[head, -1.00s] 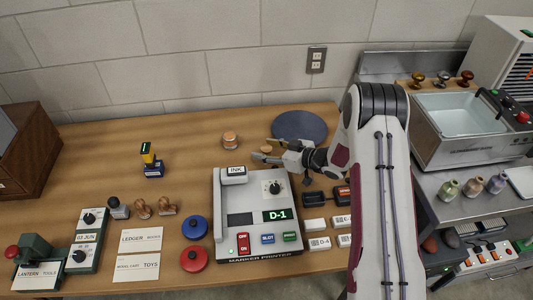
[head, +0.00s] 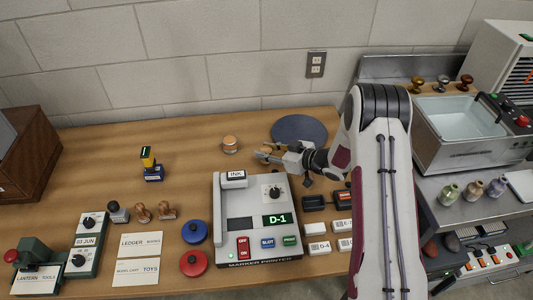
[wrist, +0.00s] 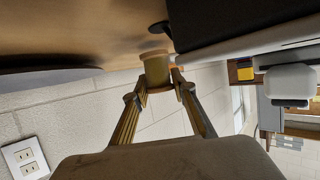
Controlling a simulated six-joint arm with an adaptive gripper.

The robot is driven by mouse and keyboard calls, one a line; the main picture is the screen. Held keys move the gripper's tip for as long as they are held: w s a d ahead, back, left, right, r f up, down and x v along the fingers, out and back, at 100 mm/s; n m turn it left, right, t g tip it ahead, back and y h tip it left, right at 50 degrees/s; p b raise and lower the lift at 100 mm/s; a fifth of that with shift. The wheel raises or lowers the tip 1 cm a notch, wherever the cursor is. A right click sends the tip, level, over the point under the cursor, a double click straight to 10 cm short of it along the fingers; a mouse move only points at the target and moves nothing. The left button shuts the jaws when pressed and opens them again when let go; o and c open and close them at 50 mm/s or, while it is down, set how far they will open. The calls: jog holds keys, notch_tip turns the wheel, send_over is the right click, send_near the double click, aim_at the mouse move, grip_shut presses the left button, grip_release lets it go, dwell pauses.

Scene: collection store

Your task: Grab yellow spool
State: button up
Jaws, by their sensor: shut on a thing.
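The yellow spool (wrist: 155,68) is a small tan-yellow cylinder, seen between the two fingertips in the wrist view. My gripper (wrist: 160,86) is shut on it from both sides. In the head view my gripper (head: 265,154) is low over the back of the table, behind the marker printer. There the spool (head: 266,148) shows only as a small yellowish patch, partly hidden by the fingers. I cannot tell whether it touches the tabletop.
A small orange-and-white round item (head: 230,144) stands just left of my gripper. A dark round mat (head: 299,129) lies behind it. The marker printer (head: 257,215) is in front.

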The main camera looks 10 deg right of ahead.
aim_at(267, 150)
jog(key=shift+r, duration=4.4)
